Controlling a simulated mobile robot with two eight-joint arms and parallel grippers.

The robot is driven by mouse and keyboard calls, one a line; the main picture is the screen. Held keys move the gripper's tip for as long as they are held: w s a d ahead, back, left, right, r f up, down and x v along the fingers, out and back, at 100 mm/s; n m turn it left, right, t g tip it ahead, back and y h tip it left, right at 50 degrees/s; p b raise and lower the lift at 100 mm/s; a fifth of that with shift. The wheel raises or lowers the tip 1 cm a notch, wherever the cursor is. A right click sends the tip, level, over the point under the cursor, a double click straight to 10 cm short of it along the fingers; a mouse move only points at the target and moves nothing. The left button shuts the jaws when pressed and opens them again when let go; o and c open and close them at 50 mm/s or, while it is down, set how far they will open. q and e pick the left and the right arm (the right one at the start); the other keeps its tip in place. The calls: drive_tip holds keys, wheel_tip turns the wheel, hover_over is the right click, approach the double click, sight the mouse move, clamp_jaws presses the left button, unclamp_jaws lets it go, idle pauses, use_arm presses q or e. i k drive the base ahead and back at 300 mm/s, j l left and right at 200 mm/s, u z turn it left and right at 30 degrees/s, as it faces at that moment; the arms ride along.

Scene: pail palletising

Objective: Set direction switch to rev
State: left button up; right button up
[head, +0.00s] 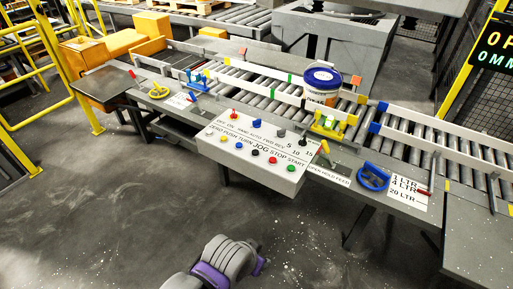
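The control panel (212,147) is a white sloped box on the front of the conveyor line, mid-picture. The direction switch (281,132) is a small grey knob in its upper row, above the printed words FWD REV. Its pointing is too small to tell. A red knob (234,115) and a black knob (304,142) are in the same row. Below are several coloured push buttons, including a red one (272,160) and a green one (291,168). A grey and purple link of my arm shows at the bottom, well below the panel. Neither gripper is in view.
A white pail with a blue lid (322,86) stands on the roller conveyor behind the panel. A blue handwheel (373,177) is right of the panel, a yellow handwheel (159,90) left. Yellow railing (62,65) stands at the left. Floor in front is clear.

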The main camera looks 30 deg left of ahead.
sight(281, 133)
drive_tip(key=i+u, duration=0.15)
drive_tip(key=i, duration=0.95)
